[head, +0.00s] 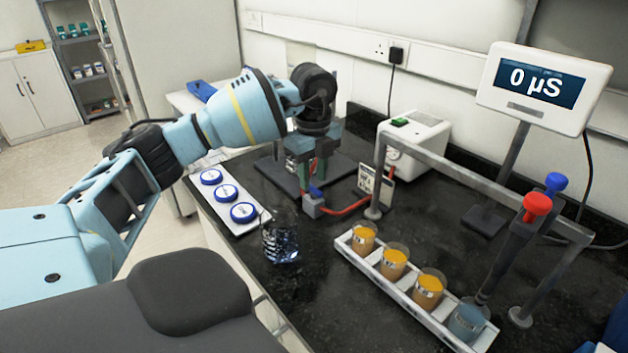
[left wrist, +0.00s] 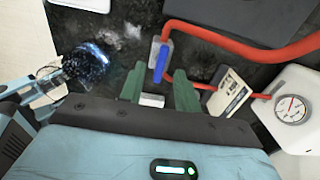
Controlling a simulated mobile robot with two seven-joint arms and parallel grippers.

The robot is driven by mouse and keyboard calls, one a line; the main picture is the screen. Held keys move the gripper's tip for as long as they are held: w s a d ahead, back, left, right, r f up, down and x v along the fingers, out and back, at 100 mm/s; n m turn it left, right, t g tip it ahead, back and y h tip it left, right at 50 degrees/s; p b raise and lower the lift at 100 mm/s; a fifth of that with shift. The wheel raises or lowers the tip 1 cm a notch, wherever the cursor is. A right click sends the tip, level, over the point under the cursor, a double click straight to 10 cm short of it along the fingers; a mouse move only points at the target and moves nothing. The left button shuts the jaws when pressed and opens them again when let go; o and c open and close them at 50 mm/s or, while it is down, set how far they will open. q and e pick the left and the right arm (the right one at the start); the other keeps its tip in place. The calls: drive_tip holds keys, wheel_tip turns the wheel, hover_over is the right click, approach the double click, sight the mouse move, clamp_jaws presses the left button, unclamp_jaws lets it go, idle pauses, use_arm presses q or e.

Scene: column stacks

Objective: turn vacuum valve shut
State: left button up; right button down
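The vacuum valve is a small grey block (head: 313,207) with a blue handle (head: 316,191), on the bench beside red tubing. In the left wrist view the handle (left wrist: 161,63) points roughly along the grey body (left wrist: 154,50). My left gripper (head: 308,172) hangs over the valve with its green fingers pointing down. In the left wrist view its fingers (left wrist: 158,72) are spread apart, and the near end of the handle appears between the tips. I see no grip on it; contact is unclear. My right gripper is in neither view.
A glass vessel (head: 281,243) stands in front of the valve. A white tray with blue-lidded dishes (head: 228,193) lies left. Right are a white pump box (head: 420,138), a gauge (left wrist: 291,108), a rack of orange beakers (head: 394,263), a metal rail (head: 470,180) and a display (head: 540,88).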

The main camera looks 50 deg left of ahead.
use_arm(q)
drive_tip(key=shift+f, duration=0.95)
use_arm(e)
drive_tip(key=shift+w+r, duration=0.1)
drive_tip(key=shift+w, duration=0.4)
use_arm(q)
clamp_jaws()
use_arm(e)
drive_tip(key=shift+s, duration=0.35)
